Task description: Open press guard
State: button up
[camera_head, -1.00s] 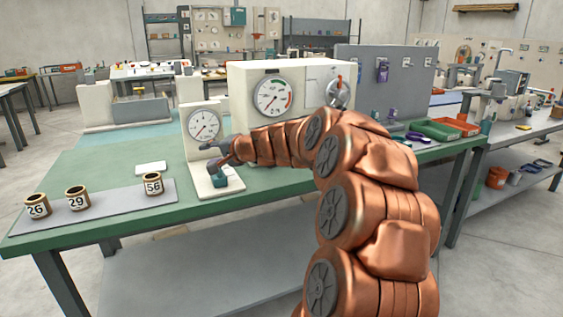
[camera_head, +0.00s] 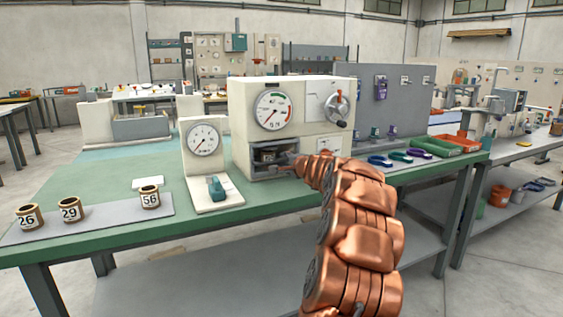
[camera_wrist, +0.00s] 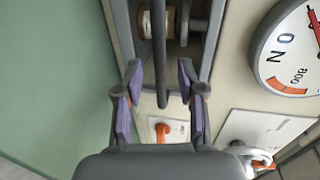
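The press is a cream box (camera_head: 240,110) with a large round dial, at the back of the green bench. Its dark front opening (camera_head: 270,155) is low on the left, and my gripper (camera_head: 284,160) is in front of it. In the wrist view, the gripper (camera_wrist: 160,88) has its two purple-padded fingers apart. A dark bar (camera_wrist: 160,60) crosses in front of the opening, its end between the fingers, with gaps on both sides. A brass-coloured spool (camera_wrist: 152,22) shows inside the opening. I cannot make out a separate guard panel.
A small gauge stand (camera_head: 203,160) is left of the press. Several numbered cups (camera_head: 70,208) stand on a grey mat at the left. Purple and green tools (camera_head: 400,156) lie to the right.

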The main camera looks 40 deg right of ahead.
aim_at(282, 161)
jog(key=x, duration=0.2)
jog(key=shift+w+d+f, duration=0.1)
jog(key=shift+w, duration=0.1)
jog(key=shift+w+d+p, duration=0.1)
jog(key=shift+w+p, duration=0.25)
jog(key=shift+w, duration=0.2)
grip_shut()
jog(key=shift+f, duration=0.1)
